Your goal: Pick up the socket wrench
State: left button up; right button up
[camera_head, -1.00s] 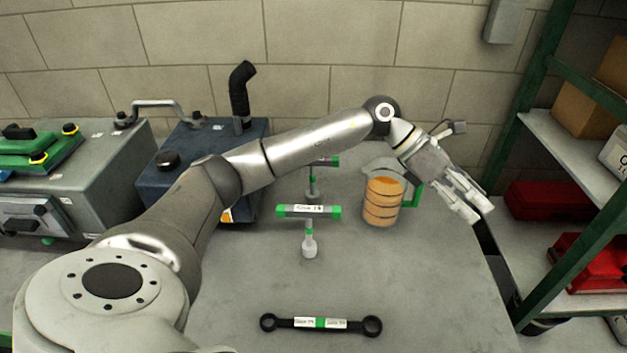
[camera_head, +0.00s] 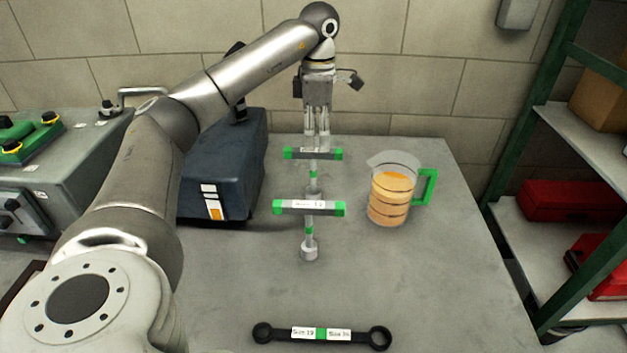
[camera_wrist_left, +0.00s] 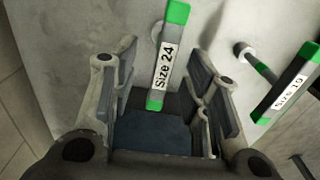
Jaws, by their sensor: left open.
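Two T-shaped socket wrenches with grey handles and green ends stand upright on the table. The rear socket wrench (camera_head: 298,154) also shows in the left wrist view (camera_wrist_left: 167,62), labelled "Size 24". The front socket wrench (camera_head: 309,208) is at the right in the wrist view (camera_wrist_left: 288,92); its size is hard to read. My left gripper (camera_head: 317,140) is open, pointing down just above or behind the rear wrench's handle. In the wrist view the "Size 24" handle lies between the open fingers, and I cannot tell whether they touch it. My right gripper is out of view.
A double-ended ring wrench (camera_head: 320,334) lies at the table's front. A jug of orange liquid (camera_head: 391,198) with a green handle stands right of the socket wrenches. A dark blue box (camera_head: 222,165) stands to the left. A green-framed shelf (camera_head: 545,185) is at the right.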

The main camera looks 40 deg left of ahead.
aim_at(313, 157)
pick_arm(q)
jog(key=f, duration=0.2)
jog(key=s+f+p, duration=0.1)
jog(key=f, duration=0.2)
jog(key=shift+s+a+f, duration=0.1)
jog(key=shift+a+f, duration=0.1)
jog(key=shift+f, duration=0.3)
grip_shut()
jog(key=shift+r, duration=0.1)
